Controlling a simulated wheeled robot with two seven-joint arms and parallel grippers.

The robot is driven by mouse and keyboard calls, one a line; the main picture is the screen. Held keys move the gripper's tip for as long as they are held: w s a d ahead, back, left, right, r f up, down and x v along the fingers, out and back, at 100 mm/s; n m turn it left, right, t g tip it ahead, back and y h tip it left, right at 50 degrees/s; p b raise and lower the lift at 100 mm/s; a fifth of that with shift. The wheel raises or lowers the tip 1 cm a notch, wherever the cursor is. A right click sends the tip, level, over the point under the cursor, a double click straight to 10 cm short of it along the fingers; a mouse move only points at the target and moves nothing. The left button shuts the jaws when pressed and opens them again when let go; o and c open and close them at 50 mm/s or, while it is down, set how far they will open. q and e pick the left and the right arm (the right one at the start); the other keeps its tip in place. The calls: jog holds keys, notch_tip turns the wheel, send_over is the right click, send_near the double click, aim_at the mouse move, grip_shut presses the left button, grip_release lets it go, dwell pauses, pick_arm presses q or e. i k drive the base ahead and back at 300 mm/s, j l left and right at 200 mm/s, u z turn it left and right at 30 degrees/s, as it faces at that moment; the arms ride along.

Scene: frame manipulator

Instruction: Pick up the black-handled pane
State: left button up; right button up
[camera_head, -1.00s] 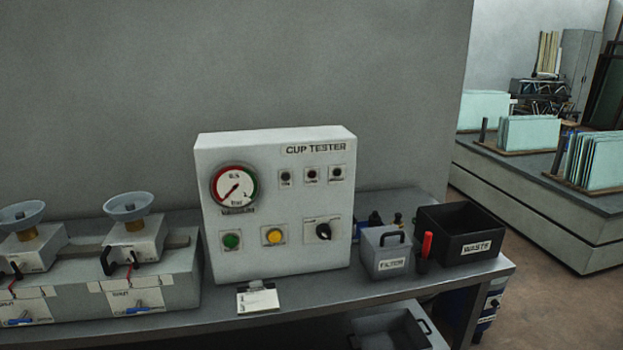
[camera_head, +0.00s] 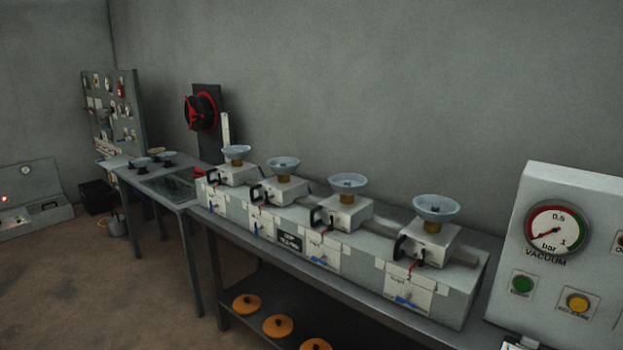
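I cannot make out a pane with a black handle for certain. A dark flat panel (camera_head: 172,187), perhaps glass, lies on the small table at the left; no handle shows on it. Several grey units with pale cups on top stand in a row on the long bench, and each has a black handle on its front. The nearest unit (camera_head: 428,243) is right of centre. Neither of my grippers is in view.
A vacuum gauge box (camera_head: 600,190) stands at the right end of the long bench (camera_head: 385,315). Several orange discs (camera_head: 278,326) lie on its lower shelf. A gauge board (camera_head: 118,110) and a red-and-black round thing (camera_head: 202,112) stand farther left. The brown floor is open at the lower left.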

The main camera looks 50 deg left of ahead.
aim_at(175, 189)
jog(key=u, duration=2.55)
jog(key=i+j+u, duration=0.1)
jog(key=i+u, duration=0.15)
jog(key=i, duration=1.15)
jog(key=i+l+u, duration=0.2)
jog(key=i, duration=1.2)
jog(key=i+z, duration=0.2)
jog(key=i, duration=0.5)
jog(key=i+j+z, duration=0.2)
jog(key=i, duration=0.45)
